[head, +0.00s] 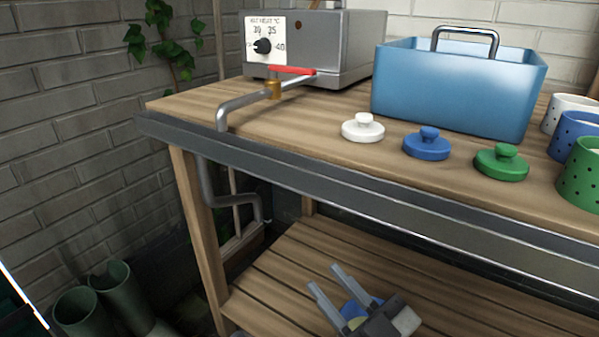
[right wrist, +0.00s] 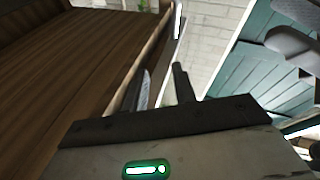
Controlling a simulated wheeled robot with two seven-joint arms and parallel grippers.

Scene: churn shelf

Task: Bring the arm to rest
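My right gripper (head: 325,277) is in the lower middle of the head view, in front of or above the slatted lower shelf (head: 285,270). Its two grey fingers point up and left and stand apart with nothing visible between them. In the right wrist view the two fingers of this gripper (right wrist: 161,72) also stand apart and empty. A small blue patch shows beside the gripper's body in the head view; I cannot tell what it belongs to. My left gripper is in neither view.
The wooden bench (head: 300,128) has a grey front rail. It carries a grey heater box (head: 340,45), a pipe with a red-handled tap (head: 292,70), a blue tub (head: 450,95), white, blue and green lids, and perforated pots. Green boots (head: 118,290) stand on the floor at left.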

